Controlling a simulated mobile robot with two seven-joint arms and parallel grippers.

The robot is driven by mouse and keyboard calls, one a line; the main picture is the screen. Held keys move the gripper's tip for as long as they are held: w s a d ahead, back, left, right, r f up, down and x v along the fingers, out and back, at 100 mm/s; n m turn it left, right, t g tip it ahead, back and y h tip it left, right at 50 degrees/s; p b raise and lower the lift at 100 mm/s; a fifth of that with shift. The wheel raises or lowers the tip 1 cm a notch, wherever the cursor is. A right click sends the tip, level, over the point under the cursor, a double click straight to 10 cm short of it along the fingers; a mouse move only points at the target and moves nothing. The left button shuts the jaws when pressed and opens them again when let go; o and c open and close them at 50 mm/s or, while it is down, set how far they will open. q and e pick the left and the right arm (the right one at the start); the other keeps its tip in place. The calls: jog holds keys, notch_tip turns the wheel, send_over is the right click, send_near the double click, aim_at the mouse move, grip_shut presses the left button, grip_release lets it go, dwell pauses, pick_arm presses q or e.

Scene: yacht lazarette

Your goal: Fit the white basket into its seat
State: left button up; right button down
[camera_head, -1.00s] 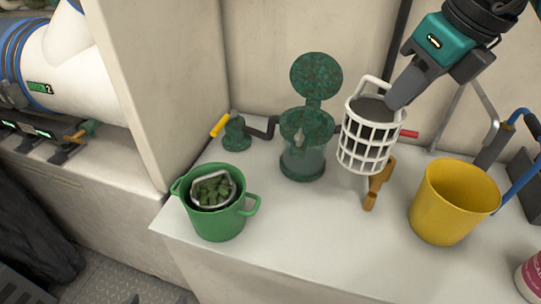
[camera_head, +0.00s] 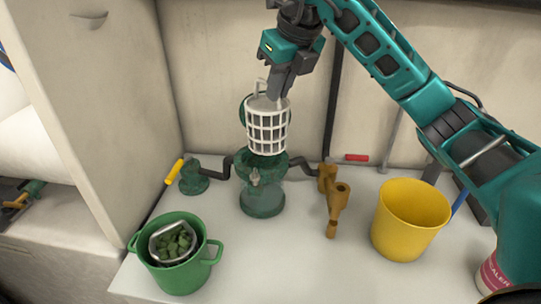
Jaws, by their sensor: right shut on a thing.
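The white basket (camera_head: 267,128) is a round open-lattice cage with a handle at its top. My right gripper (camera_head: 274,92) is shut on its upper rim or handle and holds it roughly upright. The basket is directly above the green strainer housing (camera_head: 262,183), which stands on the white counter. The basket's lower edge overlaps the housing's open top in the view; I cannot tell whether it has entered. The housing's round lid (camera_head: 243,110) is raised behind the basket and mostly hidden. My left gripper is not in view.
A green pot (camera_head: 180,279) holding a container of green lumps stands at front left. A yellow bucket (camera_head: 410,222) stands at right, with a bronze fitting (camera_head: 334,200) between. A yellow-handled valve (camera_head: 193,177) is left of the housing, a red handle (camera_head: 357,158) right. The counter's front middle is clear.

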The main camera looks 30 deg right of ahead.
aim_at(271, 143)
jog(key=w, duration=0.1)
jog(key=w+f, duration=0.1)
jog(key=shift+w+a+f, duration=0.15)
jog(key=shift+w+a, duration=0.05)
jog(key=shift+w, duration=0.15)
notch_tip(271, 143, down, 13)
jog(key=shift+s+r+b, duration=0.1)
jog(key=shift+r+b, duration=0.1)
jog(key=shift+b, duration=1)
pick_arm(q)
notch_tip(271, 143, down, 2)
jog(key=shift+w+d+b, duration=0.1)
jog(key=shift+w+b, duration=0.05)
jog(key=shift+b, duration=0.2)
pick_arm(e)
notch_tip(271, 143, down, 4)
jog(key=shift+f, duration=0.1)
jog(key=shift+f, duration=0.1)
jog(key=c, duration=1.5)
grip_release()
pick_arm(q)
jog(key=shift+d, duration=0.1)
